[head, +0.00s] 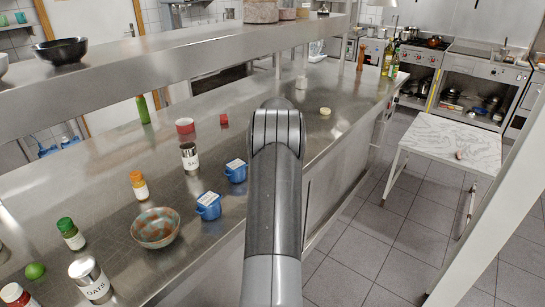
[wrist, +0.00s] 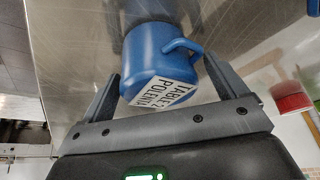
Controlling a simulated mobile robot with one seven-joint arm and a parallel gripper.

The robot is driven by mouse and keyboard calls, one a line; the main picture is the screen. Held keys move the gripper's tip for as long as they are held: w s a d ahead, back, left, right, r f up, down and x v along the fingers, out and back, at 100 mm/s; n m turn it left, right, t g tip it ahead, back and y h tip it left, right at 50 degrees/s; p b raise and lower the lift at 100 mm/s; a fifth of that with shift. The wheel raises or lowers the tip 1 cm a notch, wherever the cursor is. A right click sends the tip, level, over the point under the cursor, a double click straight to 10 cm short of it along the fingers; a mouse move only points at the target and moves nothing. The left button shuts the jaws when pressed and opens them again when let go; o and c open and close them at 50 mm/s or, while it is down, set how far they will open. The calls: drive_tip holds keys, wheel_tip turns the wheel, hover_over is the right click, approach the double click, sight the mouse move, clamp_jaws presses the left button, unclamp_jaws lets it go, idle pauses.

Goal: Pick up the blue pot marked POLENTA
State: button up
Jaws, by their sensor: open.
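In the wrist view a blue pot (wrist: 150,52) with a loop handle has a white label reading TABLE 2 POLENTA. My gripper (wrist: 160,68) is open, with one finger on either side of this pot; I cannot tell whether they touch it. In the head view my arm hides the gripper. Two blue pots with white labels show there on the steel counter, a nearer one (head: 209,208) and a farther one (head: 236,174). Their labels are too small to read, and I cannot tell whether either is the pot between my fingers.
A marble-topped table (head: 450,142) stands at the right.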

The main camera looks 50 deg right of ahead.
drive_tip(key=shift+f, duration=0.15)
drive_tip(key=shift+w, duration=0.1)
drive_tip(key=c, duration=1.3)
